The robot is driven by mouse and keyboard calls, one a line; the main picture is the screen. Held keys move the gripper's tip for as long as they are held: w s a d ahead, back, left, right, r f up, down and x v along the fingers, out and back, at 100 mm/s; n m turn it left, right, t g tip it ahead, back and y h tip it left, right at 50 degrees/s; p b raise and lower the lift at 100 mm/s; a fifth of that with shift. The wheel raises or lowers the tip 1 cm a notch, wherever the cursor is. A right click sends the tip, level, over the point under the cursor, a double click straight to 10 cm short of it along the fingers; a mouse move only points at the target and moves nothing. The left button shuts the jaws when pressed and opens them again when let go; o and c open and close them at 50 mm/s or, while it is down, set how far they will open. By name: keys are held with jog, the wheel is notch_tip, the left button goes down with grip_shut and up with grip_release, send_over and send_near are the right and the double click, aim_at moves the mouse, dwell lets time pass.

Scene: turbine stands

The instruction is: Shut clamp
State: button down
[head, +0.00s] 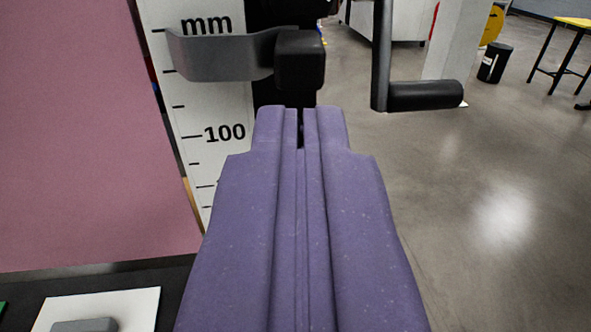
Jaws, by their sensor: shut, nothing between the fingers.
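My purple gripper (300,115) is shut and empty, pointing away from the camera in the middle of the view. Just beyond its tips is a black block (300,60) joined to a curved grey metal band (222,56). The band reaches left across a white scale marked in mm (218,110). This looks like the clamp, but I cannot tell whether it is open or shut. The tips overlap the area below the block in the picture; contact cannot be made out. A black column behind the block is partly hidden.
A grey bar with a black handle (425,96) stands to the right of the block. A large pink panel (80,130) fills the left. A white plate (105,308) lies at bottom left. Open floor (480,210) is on the right, with a bin (495,62) farther back.

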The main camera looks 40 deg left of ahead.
aim_at(301, 74)
jog(key=b+x, duration=0.1)
jog(key=x, duration=0.4)
jog(key=shift+w, duration=1)
